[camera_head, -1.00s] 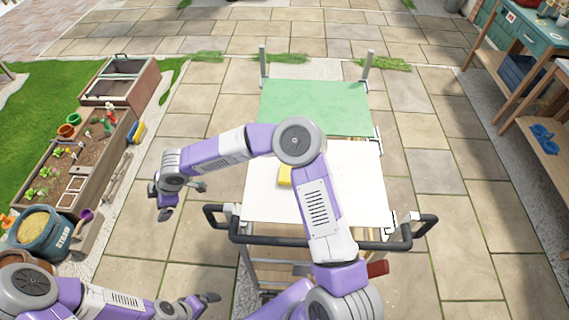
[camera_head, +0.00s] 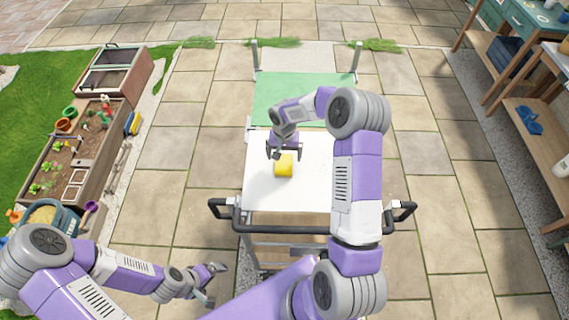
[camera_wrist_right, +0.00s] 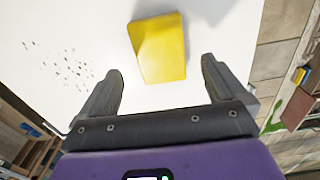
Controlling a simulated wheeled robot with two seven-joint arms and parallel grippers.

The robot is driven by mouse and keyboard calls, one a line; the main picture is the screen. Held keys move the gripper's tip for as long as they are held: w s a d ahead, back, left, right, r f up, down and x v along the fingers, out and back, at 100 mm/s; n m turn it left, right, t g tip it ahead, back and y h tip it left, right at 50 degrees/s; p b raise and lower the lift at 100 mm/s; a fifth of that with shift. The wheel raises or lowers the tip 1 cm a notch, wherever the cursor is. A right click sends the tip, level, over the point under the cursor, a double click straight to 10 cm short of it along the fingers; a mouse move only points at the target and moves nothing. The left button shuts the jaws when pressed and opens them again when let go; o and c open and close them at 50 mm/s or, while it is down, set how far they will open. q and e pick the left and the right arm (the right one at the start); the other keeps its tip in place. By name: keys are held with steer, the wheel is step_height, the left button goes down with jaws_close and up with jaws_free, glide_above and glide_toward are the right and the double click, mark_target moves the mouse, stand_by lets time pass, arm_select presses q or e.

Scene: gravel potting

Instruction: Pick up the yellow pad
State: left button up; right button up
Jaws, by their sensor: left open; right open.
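The yellow pad (camera_head: 284,166) lies on the white top of the cart (camera_head: 262,190). My left gripper (camera_head: 213,283) is open and empty at the lower left, away from the cart.
A green mat (camera_head: 270,95) covers the cart's far part. A black handle rail (camera_head: 235,215) runs along its near edge. Small dark specks (camera_wrist_right: 70,67) lie on the white top. Planter boxes (camera_head: 75,170) stand left and a workbench (camera_head: 530,110) right.

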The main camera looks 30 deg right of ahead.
mark_target(284, 163)
steer(key=f, duration=0.2)
steer(key=f+p, duration=0.1)
steer(key=shift+s+a+f, duration=0.15)
steer(key=shift+s+f, duration=0.05)
steer(key=shift+f, duration=0.15)
steer(key=shift+w+f, duration=0.1)
steer(key=shift+f, duration=0.45)
steer(key=c, duration=1.2)
